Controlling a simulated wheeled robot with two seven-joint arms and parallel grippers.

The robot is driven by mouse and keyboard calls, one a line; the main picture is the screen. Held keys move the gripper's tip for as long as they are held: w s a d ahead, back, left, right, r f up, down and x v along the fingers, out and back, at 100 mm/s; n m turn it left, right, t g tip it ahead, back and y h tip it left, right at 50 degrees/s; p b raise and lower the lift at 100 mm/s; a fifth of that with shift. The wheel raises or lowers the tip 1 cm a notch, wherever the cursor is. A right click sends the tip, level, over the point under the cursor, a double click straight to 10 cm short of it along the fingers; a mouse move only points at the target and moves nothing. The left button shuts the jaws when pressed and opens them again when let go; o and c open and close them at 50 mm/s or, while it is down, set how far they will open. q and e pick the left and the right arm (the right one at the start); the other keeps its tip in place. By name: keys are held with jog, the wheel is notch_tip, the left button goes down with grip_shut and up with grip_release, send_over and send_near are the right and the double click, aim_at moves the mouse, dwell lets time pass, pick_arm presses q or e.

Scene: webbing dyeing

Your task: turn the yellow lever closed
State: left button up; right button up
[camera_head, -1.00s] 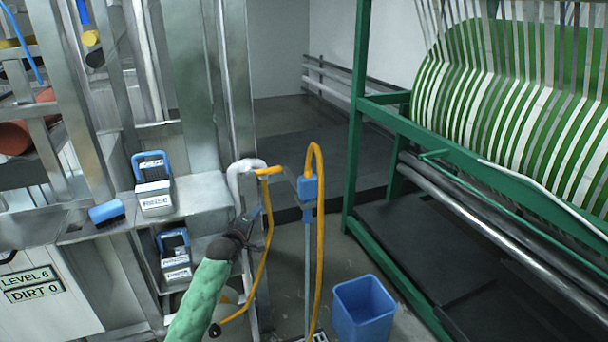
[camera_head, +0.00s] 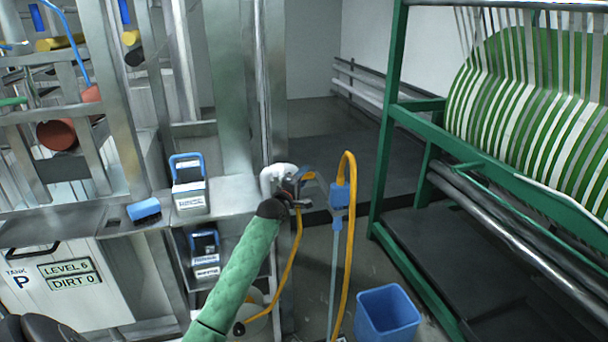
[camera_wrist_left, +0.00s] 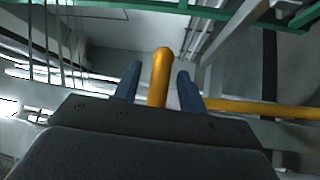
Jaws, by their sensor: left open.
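The yellow lever (camera_head: 308,174) sits by the white pipe elbow (camera_head: 280,177), at the middle of the head view. My left gripper (camera_head: 299,190) is right at the lever and hides part of it. In the left wrist view, a yellow bar (camera_wrist_left: 161,75), which looks like the lever, stands between the two blue fingers of the open gripper (camera_wrist_left: 157,85). Gaps show on both sides of the bar near the fingertips. My right gripper is not in view.
A yellow hose (camera_head: 347,235) loops over a blue-topped stand (camera_head: 339,195) just right of the gripper. A blue bin (camera_head: 388,315) stands on the floor. A green frame (camera_head: 388,140) with striped webbing is at right. Blue-handled containers (camera_head: 190,200) are at left.

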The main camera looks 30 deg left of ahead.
pick_arm(q)
jog(key=shift+w, duration=0.35)
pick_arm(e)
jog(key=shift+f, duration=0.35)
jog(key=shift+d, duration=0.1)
pick_arm(q)
grip_shut()
